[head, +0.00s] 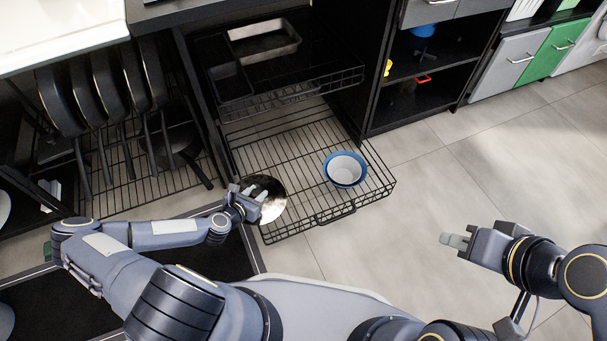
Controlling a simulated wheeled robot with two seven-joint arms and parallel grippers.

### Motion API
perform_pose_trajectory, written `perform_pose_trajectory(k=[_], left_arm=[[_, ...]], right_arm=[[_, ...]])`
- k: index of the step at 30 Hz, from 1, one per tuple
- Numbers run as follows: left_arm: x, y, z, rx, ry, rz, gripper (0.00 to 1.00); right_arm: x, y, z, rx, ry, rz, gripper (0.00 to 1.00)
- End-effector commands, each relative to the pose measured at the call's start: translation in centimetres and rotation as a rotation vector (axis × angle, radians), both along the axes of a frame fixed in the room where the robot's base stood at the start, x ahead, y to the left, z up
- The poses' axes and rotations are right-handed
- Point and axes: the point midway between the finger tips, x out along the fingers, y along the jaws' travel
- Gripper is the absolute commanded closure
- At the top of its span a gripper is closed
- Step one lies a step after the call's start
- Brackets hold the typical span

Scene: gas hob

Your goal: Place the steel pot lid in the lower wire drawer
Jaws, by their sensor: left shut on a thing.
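The steel pot lid (270,191) is a shiny round disc at the left side of the lower wire drawer. My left gripper (256,196) is shut on it. The lid is over the drawer's left front part; I cannot tell whether it touches the wires. The lower wire drawer (293,155) is pulled out, and its wire floor is mostly bare. My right gripper (452,240) is over the floor at the right, away from the drawer, with nothing seen in it. Its fingertips look close together, and their gap is not clear.
A blue bowl with a white inside (345,169) stands in the drawer's right part. The upper wire drawer (290,92) holds a metal tray (263,40) above the back. The tiled floor at right is clear.

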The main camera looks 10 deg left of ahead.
Motion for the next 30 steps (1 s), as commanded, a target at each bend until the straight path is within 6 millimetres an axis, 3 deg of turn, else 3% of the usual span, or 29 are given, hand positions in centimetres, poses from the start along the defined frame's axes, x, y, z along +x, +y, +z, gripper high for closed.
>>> perform_pose_trajectory(k=[12, 15, 19, 26, 30], left_arm=[[7.3, -5.8, -4.5, 0.002, -0.006, -0.012, 0.99], [8.5, -6.6, -6.8, 0.001, -0.004, -0.008, 0.99], [9.7, -7.5, -8.4, 0.002, -0.004, -0.006, 0.99], [10.5, -8.1, -9.5, 0.001, -0.003, -0.005, 0.99], [11.0, -8.4, -11.4, 0.001, -0.002, -0.004, 0.99]], right_arm=[[0.0, 0.0, -3.3, 0.0, 0.0, 0.0, 0.76], [0.0, 0.0, -4.5, 0.0, 0.0, 0.0, 0.76], [0.0, 0.0, -5.3, 0.0, 0.0, 0.0, 0.76], [0.0, 0.0, -5.8, 0.0, 0.0, 0.0, 0.76], [0.0, 0.0, -6.9, 0.0, 0.0, 0.0, 0.76]])
